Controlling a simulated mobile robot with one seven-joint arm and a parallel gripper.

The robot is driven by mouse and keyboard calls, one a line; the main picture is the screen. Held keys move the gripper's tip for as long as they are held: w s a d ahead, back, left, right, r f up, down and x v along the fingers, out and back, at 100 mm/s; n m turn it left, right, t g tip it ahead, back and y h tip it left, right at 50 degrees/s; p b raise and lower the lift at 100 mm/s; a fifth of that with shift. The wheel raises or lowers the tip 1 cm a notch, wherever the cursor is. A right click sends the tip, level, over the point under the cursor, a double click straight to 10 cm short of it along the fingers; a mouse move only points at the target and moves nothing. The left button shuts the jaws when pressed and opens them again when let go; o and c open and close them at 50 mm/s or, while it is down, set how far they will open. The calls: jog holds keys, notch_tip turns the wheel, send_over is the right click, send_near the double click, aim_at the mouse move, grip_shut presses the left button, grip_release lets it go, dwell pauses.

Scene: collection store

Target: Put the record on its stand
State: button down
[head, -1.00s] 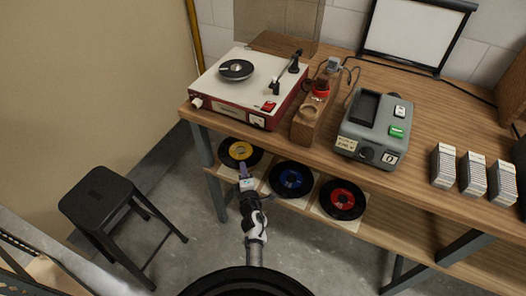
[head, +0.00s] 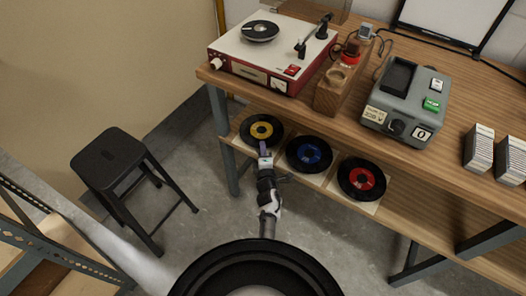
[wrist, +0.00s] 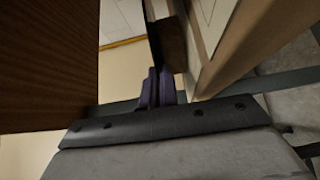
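A black record with a yellow label (head: 262,131) is at the left end of the shelf under the table, over a pale sleeve. My gripper (head: 264,150) reaches its near rim. In the wrist view, the purple fingers (wrist: 156,88) are close together, with the thin dark record edge (wrist: 153,42) running up from between them, so they appear shut on it. Whether the record is clear of the sleeve is hard to tell. A record with a blue label (head: 309,154) and one with a red label (head: 361,179) lie to its right. I cannot identify a separate record stand.
A red and white record player (head: 270,50) stands on the tabletop (head: 460,100), beside a wooden holder (head: 333,92) and a grey device (head: 404,100). The tabletop overhangs the shelf (head: 405,215). A black stool (head: 108,158) stands left on the floor.

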jog(key=shift+r, duration=0.1)
jog(key=shift+f+b, duration=0.3)
jog(key=c, duration=1.7)
grip_release()
jog(key=shift+r+p, duration=0.3)
jog(key=shift+p, duration=0.05)
